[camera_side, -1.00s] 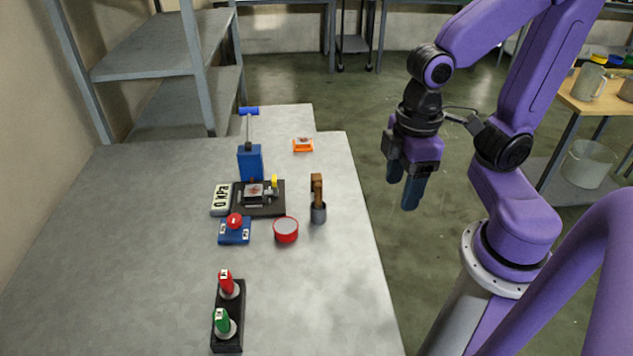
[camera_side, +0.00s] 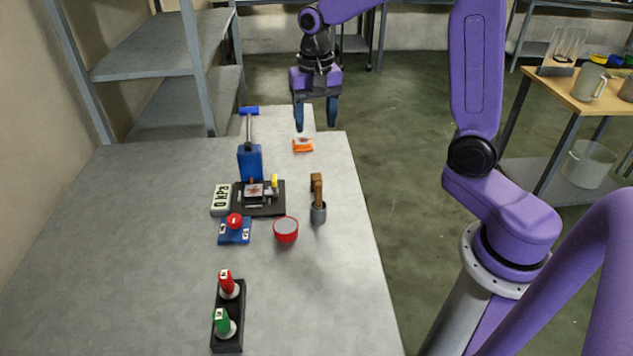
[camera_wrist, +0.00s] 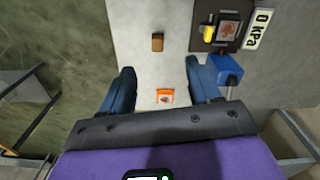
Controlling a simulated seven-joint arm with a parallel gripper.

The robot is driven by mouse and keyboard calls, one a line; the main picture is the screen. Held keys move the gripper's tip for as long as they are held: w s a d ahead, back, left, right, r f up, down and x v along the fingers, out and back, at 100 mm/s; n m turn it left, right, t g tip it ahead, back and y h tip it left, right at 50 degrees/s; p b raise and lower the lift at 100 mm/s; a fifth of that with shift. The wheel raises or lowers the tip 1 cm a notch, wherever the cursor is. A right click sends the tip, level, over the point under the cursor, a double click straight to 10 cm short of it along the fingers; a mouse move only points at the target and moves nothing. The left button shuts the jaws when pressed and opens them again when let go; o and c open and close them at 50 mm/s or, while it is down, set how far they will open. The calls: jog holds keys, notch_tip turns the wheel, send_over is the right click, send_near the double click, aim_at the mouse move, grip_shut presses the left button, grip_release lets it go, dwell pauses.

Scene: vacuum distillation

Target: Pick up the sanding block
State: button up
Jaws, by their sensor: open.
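In the wrist view the orange block (camera_wrist: 165,96) lies between the two blue fingers of my gripper (camera_wrist: 163,80), clear of both. The gap in height between fingertips and block is hard to judge.
A blue pump-like device (camera_side: 250,162) with a tall handle stands left of the block. A brown-handled brush or tool (camera_side: 317,198), a red round container (camera_side: 286,230) and a dark plate (camera_side: 270,209) are nearer. A metal shelf (camera_side: 165,45) stands at the back left.

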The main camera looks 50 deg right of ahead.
jog(key=w+d+m, duration=0.2)
send_near(316, 176)
notch_tip(316, 176, down, 9)
jog(key=shift+r, duration=0.1)
dwell(0.7)
jog(key=c, duration=1.1)
